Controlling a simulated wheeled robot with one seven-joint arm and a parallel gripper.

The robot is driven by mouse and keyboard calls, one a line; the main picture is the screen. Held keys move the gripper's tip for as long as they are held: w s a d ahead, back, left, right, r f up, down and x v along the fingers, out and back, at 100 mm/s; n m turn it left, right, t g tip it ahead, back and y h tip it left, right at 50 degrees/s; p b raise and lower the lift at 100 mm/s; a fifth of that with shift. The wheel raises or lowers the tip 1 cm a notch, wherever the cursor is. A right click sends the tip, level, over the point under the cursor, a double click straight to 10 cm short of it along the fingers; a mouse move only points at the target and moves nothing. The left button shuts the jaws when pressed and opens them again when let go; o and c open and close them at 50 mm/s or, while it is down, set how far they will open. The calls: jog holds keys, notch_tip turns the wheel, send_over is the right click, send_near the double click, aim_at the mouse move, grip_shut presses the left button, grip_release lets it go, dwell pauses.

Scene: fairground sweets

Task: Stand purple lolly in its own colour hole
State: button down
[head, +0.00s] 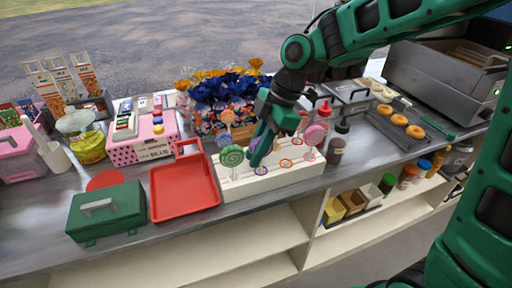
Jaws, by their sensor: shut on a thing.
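My gripper (256,157) is low over the white lolly stand (280,183), its fingers pointing down, between the green lolly and the pink lolly. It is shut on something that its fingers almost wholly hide. I cannot make out a purple lolly standing anywhere else. A purple-ringed hole (260,171) shows empty in the stand's front row, just below the fingertips. An orange-ringed hole (286,163) and a red-ringed hole (297,141) also show. A green swirl lolly (231,156), an orange lolly (227,117) and a pink lolly (315,134) stand upright in the stand.
A red tray (184,188) lies left of the stand, with a green box (106,212) beyond it. Wrapped sweets (222,98) crowd behind. Sauce bottles (323,112) and a doughnut tray (398,132) are to the right. The counter's front edge runs close before the stand.

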jog(key=c, duration=1.1)
grip_release()
jog(key=shift+r, duration=4.45)
